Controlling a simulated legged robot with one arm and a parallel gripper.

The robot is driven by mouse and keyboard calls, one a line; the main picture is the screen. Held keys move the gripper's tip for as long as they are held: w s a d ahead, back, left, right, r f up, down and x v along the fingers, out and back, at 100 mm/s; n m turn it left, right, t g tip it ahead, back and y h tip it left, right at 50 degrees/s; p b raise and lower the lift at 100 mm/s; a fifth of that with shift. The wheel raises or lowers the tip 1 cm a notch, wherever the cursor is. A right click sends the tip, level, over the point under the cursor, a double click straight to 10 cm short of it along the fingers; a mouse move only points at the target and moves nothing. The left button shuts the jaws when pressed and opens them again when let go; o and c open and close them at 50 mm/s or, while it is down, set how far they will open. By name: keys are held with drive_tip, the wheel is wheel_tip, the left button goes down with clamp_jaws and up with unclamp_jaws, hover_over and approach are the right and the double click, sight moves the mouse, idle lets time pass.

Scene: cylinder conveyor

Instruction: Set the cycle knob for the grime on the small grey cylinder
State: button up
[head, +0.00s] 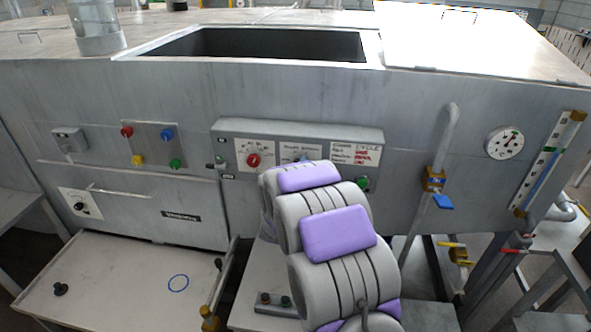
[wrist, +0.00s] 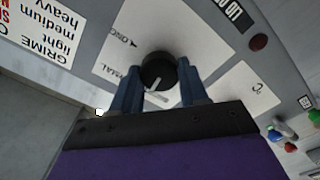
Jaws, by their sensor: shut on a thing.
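The cycle knob (wrist: 156,66) is black and round with a white pointer, on a white label in the wrist view. Blue fingers of my gripper (wrist: 159,76) stand on either side of it and are shut on it. The label's words are partly covered; one reads like "LONG". The grime chart (wrist: 38,32) lies beside it, seen upside down, with light, medium and heavy rows. In the head view my arm hides most of the knob's label (head: 288,154). A grey, glassy cylinder (head: 98,32) stands on the machine top; I cannot tell its grime or whether it is the small one.
A red knob (head: 254,160) sits on the label to the left. Coloured buttons (head: 151,146), a pipe with a blue-handled valve (head: 435,182) and a gauge (head: 505,143) are on the machine front. The machine top has an open rectangular hatch (head: 275,45).

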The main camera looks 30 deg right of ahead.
drive_tip(key=m+b, duration=0.3)
drive_tip(key=m, duration=0.3)
drive_tip(key=m+b, duration=0.2)
drive_tip(key=m, duration=0.5)
drive_tip(key=f+m+b, duration=0.1)
drive_tip(key=m+b, duration=0.2)
drive_tip(key=m, duration=0.3)
drive_tip(key=shift+b, duration=0.3)
drive_tip(key=shift+r+m, duration=0.1)
drive_tip(key=shift+m, duration=0.3)
drive_tip(key=o, duration=1)
drive_tip(key=shift+w, duration=0.15)
drive_tip(key=shift+o, duration=0.3)
drive_tip(key=shift+r, duration=0.15)
